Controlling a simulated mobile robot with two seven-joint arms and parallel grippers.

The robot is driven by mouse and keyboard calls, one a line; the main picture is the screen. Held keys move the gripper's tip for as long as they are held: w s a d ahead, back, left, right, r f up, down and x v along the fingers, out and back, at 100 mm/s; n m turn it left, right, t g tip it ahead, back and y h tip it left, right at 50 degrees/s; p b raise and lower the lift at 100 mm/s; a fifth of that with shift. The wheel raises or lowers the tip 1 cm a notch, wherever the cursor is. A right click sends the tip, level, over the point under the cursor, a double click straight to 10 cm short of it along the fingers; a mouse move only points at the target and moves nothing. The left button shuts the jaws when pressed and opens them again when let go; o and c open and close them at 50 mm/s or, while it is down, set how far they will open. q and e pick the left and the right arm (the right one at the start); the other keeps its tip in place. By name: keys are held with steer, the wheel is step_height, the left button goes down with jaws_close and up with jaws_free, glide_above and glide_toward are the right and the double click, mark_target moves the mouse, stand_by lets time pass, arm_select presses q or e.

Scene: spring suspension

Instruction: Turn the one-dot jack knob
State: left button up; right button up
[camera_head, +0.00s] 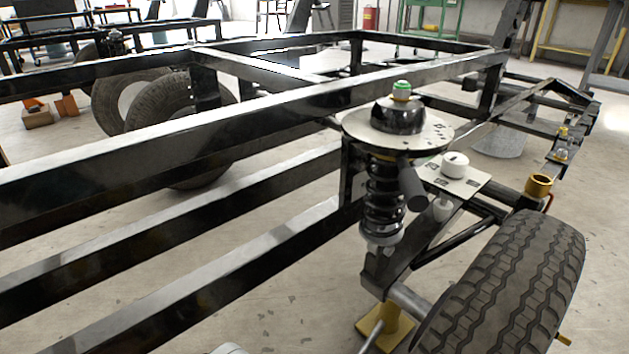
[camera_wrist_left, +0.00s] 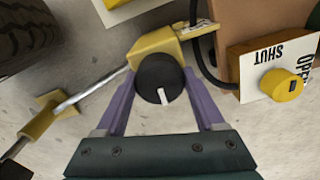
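A black round knob (camera_wrist_left: 158,84) with a white pointer mark sits on a yellow jack body (camera_wrist_left: 160,48) in the left wrist view. I see no dots on it clearly enough to count. My left gripper (camera_wrist_left: 160,80) has its two purple fingers on either side of the knob, their tips close against its edges. I cannot tell whether they press on it. A yellow jack part (camera_head: 385,328) shows low under the suspension in the head view; the knob is not seen there. My right gripper is not in view.
A yellow knob (camera_wrist_left: 281,84) on an OPEN/SHUT plate (camera_wrist_left: 250,75) lies right of the jack. A metal rod (camera_wrist_left: 92,90) runs to the left. The head view shows a coil spring (camera_head: 384,200), a tire (camera_head: 505,290), a white knob (camera_head: 455,165) and black frame rails (camera_head: 220,120).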

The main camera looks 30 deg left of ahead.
arm_select(q)
steer(key=o, duration=0.4)
steer(key=shift+r, duration=0.1)
step_height(320, 180, up, 10)
steer(key=p, duration=0.9)
steer(key=shift+p, duration=0.4)
